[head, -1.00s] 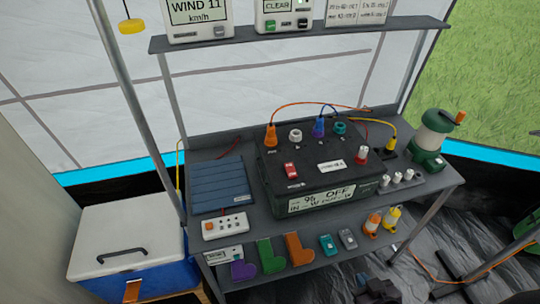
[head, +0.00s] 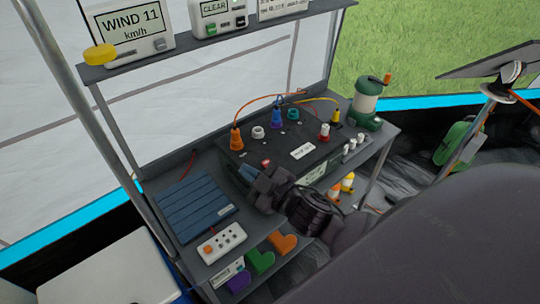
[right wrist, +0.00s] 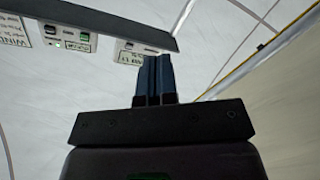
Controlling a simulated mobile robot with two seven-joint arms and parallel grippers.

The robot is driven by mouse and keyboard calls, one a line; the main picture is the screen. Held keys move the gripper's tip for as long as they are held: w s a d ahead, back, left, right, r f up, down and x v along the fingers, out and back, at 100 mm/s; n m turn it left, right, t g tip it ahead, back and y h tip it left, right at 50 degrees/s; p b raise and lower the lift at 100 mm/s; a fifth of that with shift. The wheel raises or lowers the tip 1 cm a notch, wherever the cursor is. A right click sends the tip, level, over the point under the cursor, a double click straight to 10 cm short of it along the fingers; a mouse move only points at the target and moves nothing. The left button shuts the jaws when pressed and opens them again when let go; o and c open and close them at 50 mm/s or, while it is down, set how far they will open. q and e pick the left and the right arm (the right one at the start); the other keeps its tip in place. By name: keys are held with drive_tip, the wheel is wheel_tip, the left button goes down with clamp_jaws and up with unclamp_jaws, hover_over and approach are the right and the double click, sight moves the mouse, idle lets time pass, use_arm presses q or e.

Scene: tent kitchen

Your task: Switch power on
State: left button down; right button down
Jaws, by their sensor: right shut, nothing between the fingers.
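My wrist hides part of the box front, and the display (head: 313,175) shows only in part. In the right wrist view the shut dark blue fingers (right wrist: 153,78) point at the tent wall. My left gripper is not in view.
A blue slatted panel (head: 194,203) and a white button strip (head: 221,242) lie left of the box. Cables and coloured plugs rise from the box top. An overhead shelf (head: 225,40) carries meters.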

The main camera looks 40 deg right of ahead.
drive_tip(key=w+a+r+n+g+y, duration=0.1)
drive_tip(key=a+r+n+g+y, duration=0.3)
drive_tip(key=a+r+n+y, duration=0.55)
drive_tip(key=n+g+h, duration=1.2)
drive_tip(key=n+h, duration=0.2)
drive_tip(key=n, duration=0.4)
approach(266, 162)
drive_tip(key=shift+m, duration=0.25)
drive_tip(key=f, duration=0.6)
drive_tip(key=shift+w+f, duration=0.15)
drive_tip(key=shift+w, duration=0.2)
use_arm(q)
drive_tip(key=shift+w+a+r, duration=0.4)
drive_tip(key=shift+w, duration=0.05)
use_arm(e)
drive_tip(key=shift+w+f, duration=0.1)
drive_tip(key=shift+f, duration=0.5)
